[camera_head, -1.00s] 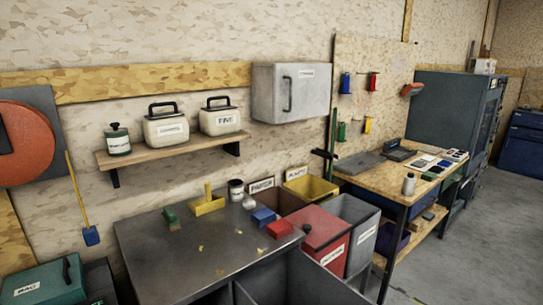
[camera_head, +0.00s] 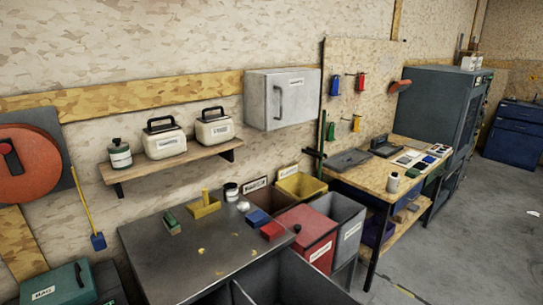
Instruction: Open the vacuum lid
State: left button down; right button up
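Neither of my grippers is in view. I cannot pick out a vacuum for certain. A teal box (camera_head: 62,286) with a dark handle and a white label stands at the bottom left, partly cut off by the picture edge; its top looks shut. A red bin (camera_head: 305,236) with a closed red top and a white label stands right of the grey metal table; the label is too small to read. Two cream containers (camera_head: 164,144) with black handles and a small white and green canister (camera_head: 120,155) stand on the wall shelf.
The grey metal table (camera_head: 190,252) holds small green, yellow, blue and red items and has open bins at its front. A grey wall cabinet (camera_head: 257,108) is shut. A wooden workbench (camera_head: 345,180) stands right.

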aim_at(74, 283)
jog(key=u, duration=1.6)
jog(key=i+l+u, duration=0.25)
jog(key=i+u, duration=0.2)
jog(key=i+l+u, duration=0.45)
